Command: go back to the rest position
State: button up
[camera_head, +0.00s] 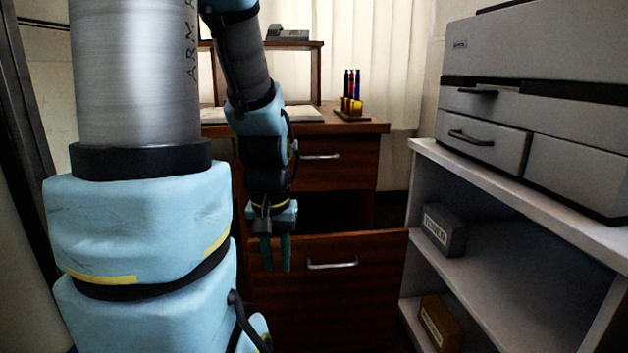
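My gripper (275,262) hangs down near the middle of the view, with its teal fingers pointing at the floor. A gap shows between the fingers, and nothing is visible in it. The fingers appear in front of the lower drawer (345,295) of a dark wooden desk, left of its handle (331,265). I cannot tell whether they touch the drawer. That drawer stands pulled out, with a dark space above its front. The upper drawer (345,172) looks shut.
A pen holder (352,108) stands on the desk top (375,126). At right, a grey printer (540,110) sits on a white shelf (500,182). A grey box (444,230) and a brown box (440,322) lie on the lower shelves. Pale curtains (395,60) hang behind.

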notch_tip(320, 180, up, 37)
jog(key=p, duration=3.6)
jog(key=shift+r, duration=0.15)
jog(key=shift+o, duration=0.4)
jog(key=shift+w+d, duration=0.1)
